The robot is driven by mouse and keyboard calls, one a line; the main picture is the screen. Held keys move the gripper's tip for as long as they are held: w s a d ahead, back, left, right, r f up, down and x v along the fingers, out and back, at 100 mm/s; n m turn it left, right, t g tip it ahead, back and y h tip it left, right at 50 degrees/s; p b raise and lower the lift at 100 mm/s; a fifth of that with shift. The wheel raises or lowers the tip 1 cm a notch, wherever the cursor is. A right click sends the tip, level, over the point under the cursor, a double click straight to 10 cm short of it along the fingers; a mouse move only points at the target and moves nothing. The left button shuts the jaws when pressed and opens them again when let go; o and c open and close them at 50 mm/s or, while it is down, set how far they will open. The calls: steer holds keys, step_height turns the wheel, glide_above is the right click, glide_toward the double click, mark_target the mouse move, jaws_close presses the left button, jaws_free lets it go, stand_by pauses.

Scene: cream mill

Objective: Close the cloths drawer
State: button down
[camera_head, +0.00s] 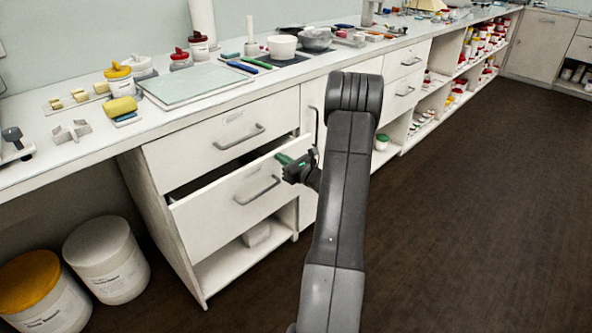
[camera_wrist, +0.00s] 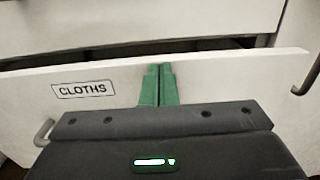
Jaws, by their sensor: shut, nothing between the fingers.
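The cloths drawer (camera_head: 222,212) is the lower drawer of the white cabinet in the head view, and it stands partly open with a dark gap above its front. Its front panel and "CLOTHS" label (camera_wrist: 82,90) show in the wrist view. Its metal handle (camera_head: 257,190) is on the front; part of it shows at the left edge of the wrist view (camera_wrist: 43,132). My gripper (camera_head: 282,158) is shut and empty, its green fingertips (camera_wrist: 158,84) at the upper part of the drawer front, right of the label. I cannot tell whether they touch it.
A shut drawer (camera_head: 215,135) sits above, and an open shelf (camera_head: 240,258) lies below with a pale item in it. The worktop (camera_head: 225,92) holds many tools and jars. Two tubs (camera_head: 105,262) stand on the floor at left. The floor (camera_head: 460,220) at right is clear.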

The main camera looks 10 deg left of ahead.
steer(key=shift+x, duration=1.4)
steer(key=shift+d, duration=0.15)
